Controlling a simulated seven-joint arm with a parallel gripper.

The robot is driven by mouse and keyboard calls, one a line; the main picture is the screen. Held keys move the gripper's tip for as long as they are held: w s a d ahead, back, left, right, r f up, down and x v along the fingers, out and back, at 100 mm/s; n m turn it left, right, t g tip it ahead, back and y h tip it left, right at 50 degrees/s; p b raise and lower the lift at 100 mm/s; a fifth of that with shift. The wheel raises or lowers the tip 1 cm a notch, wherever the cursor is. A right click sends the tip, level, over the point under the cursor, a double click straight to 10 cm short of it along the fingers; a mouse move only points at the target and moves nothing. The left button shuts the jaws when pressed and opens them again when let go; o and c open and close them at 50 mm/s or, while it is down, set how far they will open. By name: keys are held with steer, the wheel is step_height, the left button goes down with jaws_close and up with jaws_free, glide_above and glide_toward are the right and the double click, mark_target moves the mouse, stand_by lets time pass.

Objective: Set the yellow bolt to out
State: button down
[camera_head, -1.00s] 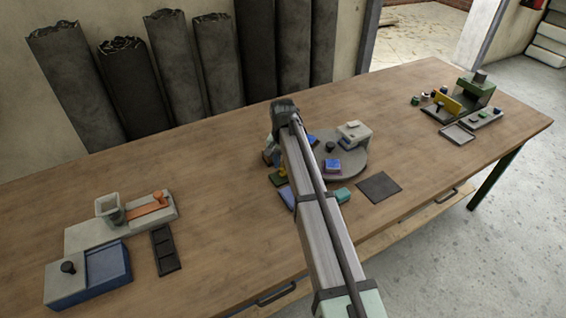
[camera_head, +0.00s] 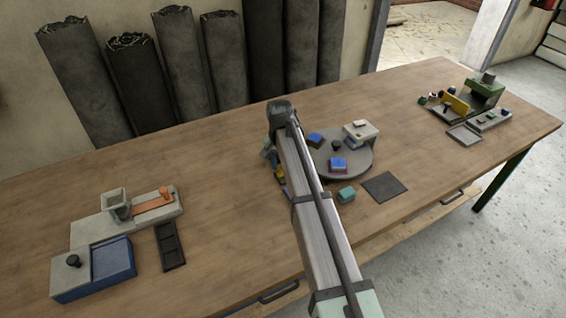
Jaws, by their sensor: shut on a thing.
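A small patch of yellow, which I take for the yellow bolt (camera_head: 280,175), shows beside my arm, just left of the round grey turntable (camera_head: 357,169). My gripper (camera_head: 271,160) reaches down at this yellow part and is shut on it. My arm hides most of the fingers and much of the bolt's mount, so the bolt's exact position cannot be told.
The turntable carries blue blocks and a pale box (camera_head: 361,134). A teal block (camera_head: 346,195) and a dark square mat (camera_head: 384,187) lie in front of it. A grey and blue fixture (camera_head: 95,270) stands left, a green machine (camera_head: 485,91) right. Bare table lies between.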

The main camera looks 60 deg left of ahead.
steer(key=c, duration=0.8)
jaws_free()
steer(key=shift+s, duration=0.2)
steer(key=shift+r, duration=0.15)
step_height(320, 180, up, 14)
steer(key=shift+f, duration=0.2)
